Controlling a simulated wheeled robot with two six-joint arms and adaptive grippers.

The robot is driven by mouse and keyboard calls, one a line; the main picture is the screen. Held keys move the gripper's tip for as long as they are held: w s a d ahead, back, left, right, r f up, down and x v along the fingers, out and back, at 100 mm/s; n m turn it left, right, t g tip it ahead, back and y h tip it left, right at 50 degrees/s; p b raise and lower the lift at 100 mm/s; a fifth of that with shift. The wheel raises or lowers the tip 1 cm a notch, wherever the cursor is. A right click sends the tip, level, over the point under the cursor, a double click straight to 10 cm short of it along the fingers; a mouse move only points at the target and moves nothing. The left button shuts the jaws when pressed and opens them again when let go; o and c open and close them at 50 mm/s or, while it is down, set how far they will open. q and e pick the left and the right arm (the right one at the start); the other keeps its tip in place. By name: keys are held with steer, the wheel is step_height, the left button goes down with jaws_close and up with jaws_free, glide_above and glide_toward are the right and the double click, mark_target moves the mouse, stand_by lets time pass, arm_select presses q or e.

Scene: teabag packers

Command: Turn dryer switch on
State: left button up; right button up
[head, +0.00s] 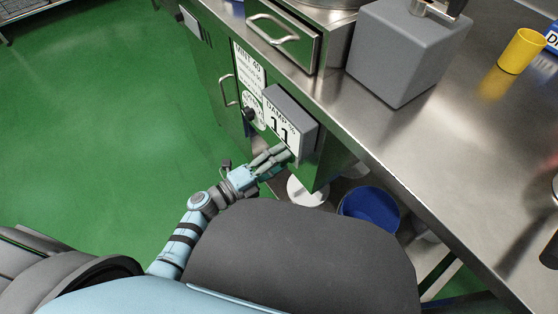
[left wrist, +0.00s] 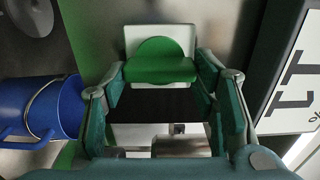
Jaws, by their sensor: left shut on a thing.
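The dryer switch (left wrist: 160,62) is a green rounded knob on a white plate, seen in the left wrist view. My left gripper (left wrist: 162,76) has one finger on each side of the knob and is shut on it. In the head view, my left gripper (head: 274,160) is at the lower edge of the dryer's damp display box (head: 290,122), which reads 11. The switch itself is hidden there by the gripper and the box. My right gripper is not in view.
The green dryer cabinet (head: 212,82) stands under a steel worktop (head: 420,135). A blue bucket (head: 370,209) is on the floor below. A grey block (head: 405,50) and a yellow cup (head: 522,50) stand on top. Green floor (head: 110,110) is clear at left.

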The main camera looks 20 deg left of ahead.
arm_select(q)
steer(key=shift+s+f, duration=0.1)
steer(key=o, duration=1.2)
steer(key=shift+c, duration=0.2)
steer(key=v, duration=1.2)
